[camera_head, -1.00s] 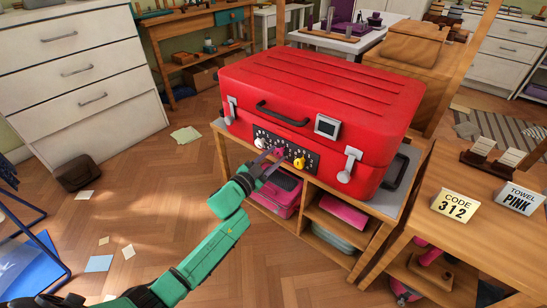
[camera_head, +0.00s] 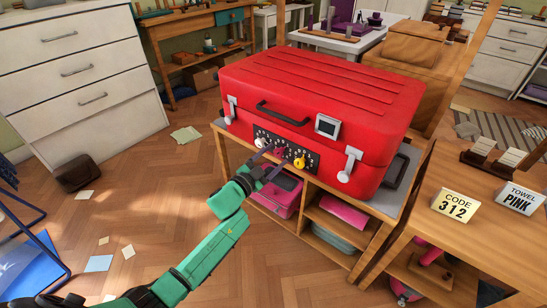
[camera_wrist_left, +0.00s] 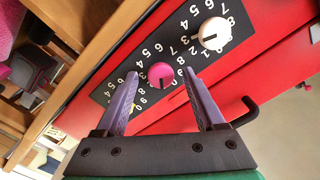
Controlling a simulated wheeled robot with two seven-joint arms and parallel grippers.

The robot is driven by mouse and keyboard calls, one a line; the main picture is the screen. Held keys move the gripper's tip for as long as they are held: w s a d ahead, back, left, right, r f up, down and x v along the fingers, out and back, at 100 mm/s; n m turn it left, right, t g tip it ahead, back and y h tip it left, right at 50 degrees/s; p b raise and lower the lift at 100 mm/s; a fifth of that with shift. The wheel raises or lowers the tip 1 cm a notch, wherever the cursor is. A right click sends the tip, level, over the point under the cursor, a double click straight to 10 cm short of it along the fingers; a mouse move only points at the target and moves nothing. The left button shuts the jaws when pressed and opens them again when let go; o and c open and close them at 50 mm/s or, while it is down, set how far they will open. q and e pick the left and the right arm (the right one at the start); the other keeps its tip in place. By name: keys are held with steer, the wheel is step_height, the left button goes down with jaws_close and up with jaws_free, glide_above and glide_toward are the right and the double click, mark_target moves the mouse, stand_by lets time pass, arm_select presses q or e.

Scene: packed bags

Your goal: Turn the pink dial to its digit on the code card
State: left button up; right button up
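The red suitcase (camera_head: 330,95) has a black dial panel (camera_head: 312,163) on its front with white (camera_head: 260,143), pink (camera_head: 279,152) and yellow (camera_head: 299,163) dials. A card reading "CODE 312" (camera_head: 453,206) lies on the right-hand table. My left gripper (camera_head: 273,155) is at the panel, fingers open. In the left wrist view, the pink dial (camera_wrist_left: 161,75) lies between the two purple fingertips, with gaps on both sides. The white dial (camera_wrist_left: 214,33) is beside it; the left finger mostly hides the yellow one. The exact pink reading is unclear. My right gripper is out of view.
The suitcase stands on a wooden shelf unit (camera_head: 312,240) holding pink and grey items. A "TOWEL PINK" card (camera_head: 516,199) lies near the code card. Metal latches (camera_head: 349,165) flank the panel. The floor (camera_head: 150,200) at left is mostly clear, with scattered papers.

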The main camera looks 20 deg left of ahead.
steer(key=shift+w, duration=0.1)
arm_select(q)
steer(key=shift+s+a, duration=0.1)
steer(key=shift+s, duration=0.1)
steer(key=p+v, duration=0.2)
steer(key=v, duration=1.2)
steer(key=shift+p, duration=0.35)
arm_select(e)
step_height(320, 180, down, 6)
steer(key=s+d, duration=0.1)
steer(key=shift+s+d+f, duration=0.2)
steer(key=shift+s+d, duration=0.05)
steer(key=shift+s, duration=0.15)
